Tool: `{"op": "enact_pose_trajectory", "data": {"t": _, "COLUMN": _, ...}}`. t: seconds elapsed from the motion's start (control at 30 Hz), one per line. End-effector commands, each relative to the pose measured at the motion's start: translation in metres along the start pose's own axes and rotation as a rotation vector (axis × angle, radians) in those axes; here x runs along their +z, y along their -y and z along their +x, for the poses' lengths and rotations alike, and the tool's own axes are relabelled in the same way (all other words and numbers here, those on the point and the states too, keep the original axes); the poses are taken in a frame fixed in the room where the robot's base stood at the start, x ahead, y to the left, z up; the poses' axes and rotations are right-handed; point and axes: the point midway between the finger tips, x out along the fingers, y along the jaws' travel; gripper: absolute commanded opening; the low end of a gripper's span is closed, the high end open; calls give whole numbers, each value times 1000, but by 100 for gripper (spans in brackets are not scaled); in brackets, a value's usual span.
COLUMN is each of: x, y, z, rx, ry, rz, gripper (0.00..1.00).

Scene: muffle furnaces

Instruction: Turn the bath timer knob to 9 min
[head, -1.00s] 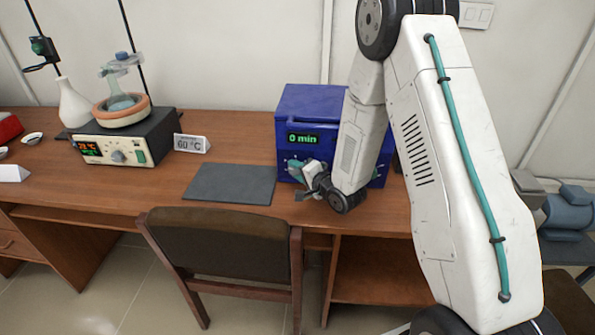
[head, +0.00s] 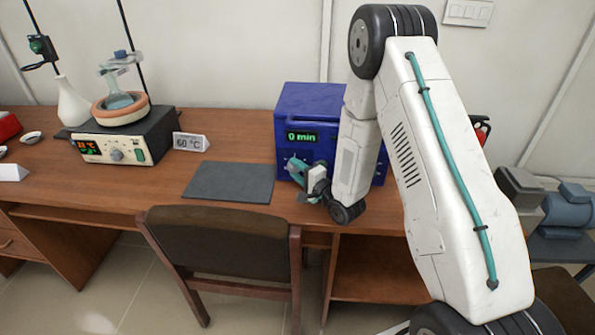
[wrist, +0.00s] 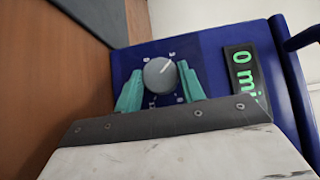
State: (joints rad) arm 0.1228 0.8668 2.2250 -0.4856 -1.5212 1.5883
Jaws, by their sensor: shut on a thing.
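The blue bath (head: 318,99) stands on the desk and its green display (head: 302,137) reads 0 min; part of this display (wrist: 245,72) also shows in the wrist view. The round grey timer knob (wrist: 159,77) is on the bath's front panel, with small white dial marks around it. Its white pointer line slants to the upper right in the wrist view. My gripper (wrist: 160,72) has its teal fingers on opposite sides of the knob and is shut on it. In the head view my gripper (head: 297,171) is at the bath's lower front, hiding the knob.
A dark grey mat (head: 228,182) lies left of the bath. A 60 °C sign (head: 189,142) and a heater with a flask (head: 125,138) stand further left. A chair (head: 220,245) is in front of the desk.

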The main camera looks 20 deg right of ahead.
Motion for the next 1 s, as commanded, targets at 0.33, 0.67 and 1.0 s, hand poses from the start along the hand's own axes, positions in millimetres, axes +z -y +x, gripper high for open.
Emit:
{"op": "enact_pose_trajectory", "data": {"t": 0.33, "x": -1, "y": 0, "z": 0, "rx": 1, "ry": -2, "rz": 0, "gripper": 61}}
{"op": "enact_pose_trajectory", "data": {"t": 0.67, "x": -1, "y": 0, "z": -22, "rx": 3, "ry": -3, "rz": 1, "gripper": 61}}
{"op": "enact_pose_trajectory", "data": {"t": 1.0, "x": -2, "y": -1, "z": -73, "rx": 3, "ry": -5, "rz": 1, "gripper": 61}}
